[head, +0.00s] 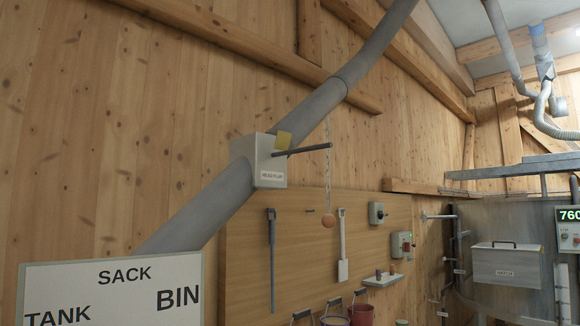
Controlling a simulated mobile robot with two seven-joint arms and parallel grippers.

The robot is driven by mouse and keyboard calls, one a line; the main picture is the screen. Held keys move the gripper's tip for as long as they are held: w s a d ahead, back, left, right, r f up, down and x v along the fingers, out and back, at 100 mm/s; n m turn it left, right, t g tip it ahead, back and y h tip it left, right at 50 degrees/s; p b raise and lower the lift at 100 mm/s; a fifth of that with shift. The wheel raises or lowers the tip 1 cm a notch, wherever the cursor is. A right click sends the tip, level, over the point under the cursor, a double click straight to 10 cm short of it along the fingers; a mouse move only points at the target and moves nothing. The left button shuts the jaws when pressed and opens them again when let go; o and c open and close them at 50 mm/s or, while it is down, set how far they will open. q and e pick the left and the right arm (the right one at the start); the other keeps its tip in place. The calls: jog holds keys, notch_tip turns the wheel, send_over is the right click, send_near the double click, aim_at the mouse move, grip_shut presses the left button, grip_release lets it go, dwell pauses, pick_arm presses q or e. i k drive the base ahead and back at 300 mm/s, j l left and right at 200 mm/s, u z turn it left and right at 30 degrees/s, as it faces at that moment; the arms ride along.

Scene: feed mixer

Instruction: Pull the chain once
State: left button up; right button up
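A thin chain (327,182) hangs straight down from near the end of a dark lever (310,150). A round reddish-brown ball (328,220) is at its lower end. The lever sticks out to the right from a pale grey box (262,165) on a slanting grey pipe (305,110). A yellow tag (284,140) is at the box's upper right. Neither of my grippers is in view.
A wooden board (245,270) behind the chain holds hanging tools and small switch boxes (376,213). Several buckets (362,312) stand below. A SACK, TANK, BIN sign (110,295) fills the lower left. A metal mixer tank (490,230) stands at right.

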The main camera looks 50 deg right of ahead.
aim_at(328, 220)
jog(key=z, duration=1.4)
